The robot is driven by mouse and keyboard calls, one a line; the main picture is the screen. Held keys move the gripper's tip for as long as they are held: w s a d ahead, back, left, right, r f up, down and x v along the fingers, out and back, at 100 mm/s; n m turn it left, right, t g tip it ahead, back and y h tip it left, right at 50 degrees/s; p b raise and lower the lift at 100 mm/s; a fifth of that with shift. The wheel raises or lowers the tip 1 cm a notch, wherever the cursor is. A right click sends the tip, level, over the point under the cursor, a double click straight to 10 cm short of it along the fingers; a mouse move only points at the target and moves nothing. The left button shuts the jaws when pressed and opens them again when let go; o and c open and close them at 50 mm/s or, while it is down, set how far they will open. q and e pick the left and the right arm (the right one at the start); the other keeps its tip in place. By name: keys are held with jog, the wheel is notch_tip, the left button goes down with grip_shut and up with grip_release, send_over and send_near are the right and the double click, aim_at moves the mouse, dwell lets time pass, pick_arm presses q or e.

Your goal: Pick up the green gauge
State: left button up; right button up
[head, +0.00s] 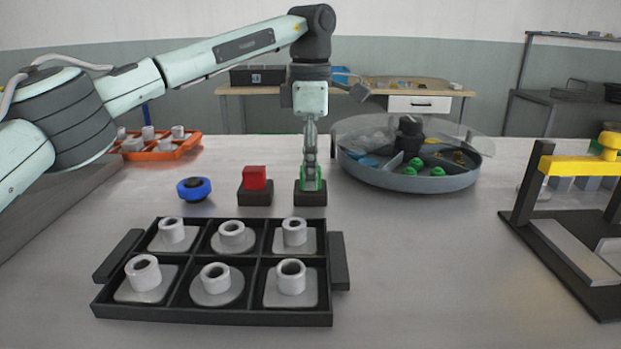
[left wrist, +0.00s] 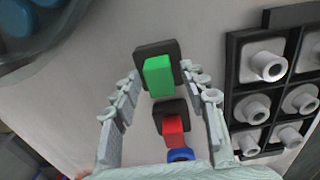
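The green gauge (left wrist: 159,76) stands in a small black base (head: 311,198) on the table. In the head view my left gripper's fingers hide most of it, with green edges showing beside them. My left gripper (head: 311,180) points straight down over it. In the left wrist view its two fingers are spread, one on each side of the gauge, with visible gaps. It is open and holds nothing. My right gripper is not in view.
A red gauge (head: 255,178) in a black base and a blue round piece (head: 194,189) stand left of it. A black tray (head: 214,319) of grey pieces lies in front. A round grey tank (head: 408,182) is close on the right; a yellow-topped frame (head: 575,167) stands farther right.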

pick_arm(q)
grip_shut()
jog(key=shift+r, duration=0.15)
